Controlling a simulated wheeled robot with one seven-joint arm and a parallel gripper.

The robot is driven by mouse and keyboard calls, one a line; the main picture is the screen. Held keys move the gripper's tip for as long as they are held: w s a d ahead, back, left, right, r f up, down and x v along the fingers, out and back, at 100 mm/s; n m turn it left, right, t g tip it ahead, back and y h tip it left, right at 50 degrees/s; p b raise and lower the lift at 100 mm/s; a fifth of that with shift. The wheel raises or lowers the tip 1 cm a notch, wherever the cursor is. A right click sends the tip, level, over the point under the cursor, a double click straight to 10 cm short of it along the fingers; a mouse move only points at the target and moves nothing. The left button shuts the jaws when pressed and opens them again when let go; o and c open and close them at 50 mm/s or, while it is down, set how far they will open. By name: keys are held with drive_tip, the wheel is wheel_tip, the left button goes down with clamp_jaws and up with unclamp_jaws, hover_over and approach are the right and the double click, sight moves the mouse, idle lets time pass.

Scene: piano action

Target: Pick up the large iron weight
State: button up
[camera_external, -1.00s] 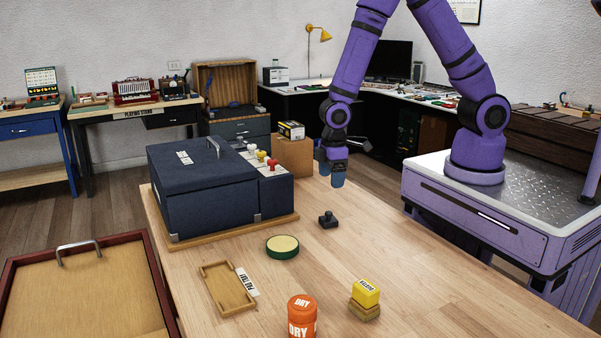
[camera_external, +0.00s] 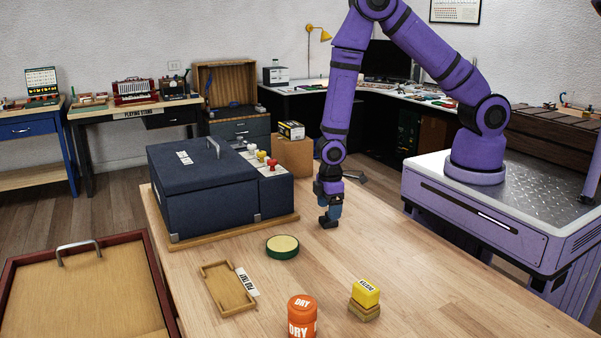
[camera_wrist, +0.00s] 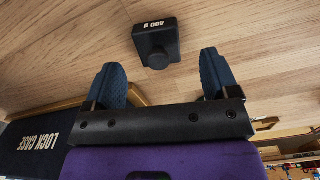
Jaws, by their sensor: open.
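The iron weight is a small black block with a knob and a label that seems to read "400 g"; it stands on the wooden table, and in the wrist view the weight (camera_wrist: 157,40) shows just past the fingertips, between their lines. In the external view the weight (camera_external: 327,224) is mostly hidden by my gripper (camera_external: 331,207), which points down right over it. In the wrist view my gripper (camera_wrist: 161,62) is open, its two blue fingers wide apart with nothing between them.
A dark blue lock case (camera_external: 205,190) stands left of the gripper. A green round tin (camera_external: 283,247), a wooden tray (camera_external: 228,290), an orange jar (camera_external: 302,318) and a yellow block (camera_external: 365,293) stand nearer the camera. The table right of the gripper is clear.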

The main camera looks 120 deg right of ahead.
sight(325, 222)
drive_tip(key=shift+d+f, duration=0.1)
drive_tip(key=shift+f, duration=1.8)
drive_tip(key=c, duration=1.3)
drive_tip(key=shift+o, duration=0.2)
drive_tip(key=shift+r, duration=0.15)
